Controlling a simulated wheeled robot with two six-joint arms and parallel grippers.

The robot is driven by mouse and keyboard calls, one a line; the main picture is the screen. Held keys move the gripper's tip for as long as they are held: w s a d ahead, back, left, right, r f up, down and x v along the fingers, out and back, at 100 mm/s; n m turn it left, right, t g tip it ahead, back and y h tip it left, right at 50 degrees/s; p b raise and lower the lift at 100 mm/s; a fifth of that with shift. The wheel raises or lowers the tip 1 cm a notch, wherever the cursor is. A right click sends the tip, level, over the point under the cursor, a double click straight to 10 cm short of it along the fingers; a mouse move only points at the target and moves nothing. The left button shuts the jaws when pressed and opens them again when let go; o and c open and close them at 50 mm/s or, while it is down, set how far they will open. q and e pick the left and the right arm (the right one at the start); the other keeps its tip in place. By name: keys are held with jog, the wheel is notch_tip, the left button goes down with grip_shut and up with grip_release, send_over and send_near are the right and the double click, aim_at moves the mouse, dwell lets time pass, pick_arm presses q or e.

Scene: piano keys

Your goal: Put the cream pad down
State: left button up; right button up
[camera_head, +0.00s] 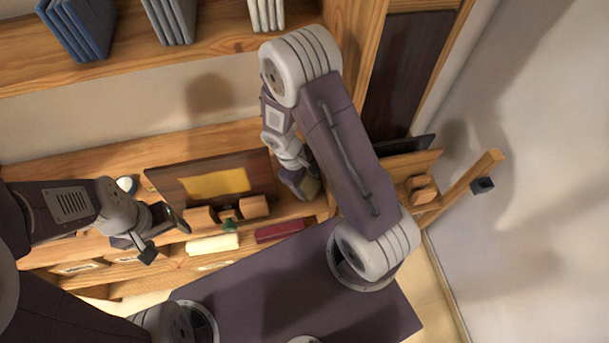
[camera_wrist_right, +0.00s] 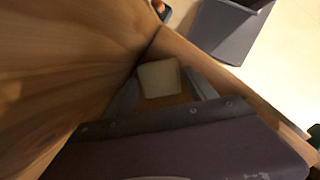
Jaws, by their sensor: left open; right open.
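The cream pad (camera_head: 212,244) is a pale block at the front of the wooden desk in the head view. A dark red pad (camera_head: 281,230) lies to its right. I cannot tell whether the cream pad stands raised or pressed. My left gripper (camera_head: 163,235) is open and empty, left of the cream pad and apart from it. My right gripper (camera_head: 299,184) is by the right end of the desk, behind the red pad. In the right wrist view its open fingers (camera_wrist_right: 162,93) are either side of a pale square-faced block (camera_wrist_right: 158,78); contact is unclear.
Two wooden blocks (camera_head: 201,217) and a small green piece (camera_head: 229,225) stand behind the pads. A dark panel with a yellow sheet (camera_head: 218,183) leans at the back. A wooden post (camera_head: 460,187) juts out at right. A grey bin (camera_wrist_right: 228,28) shows in the right wrist view.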

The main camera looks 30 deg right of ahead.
jog(key=v, duration=1.1)
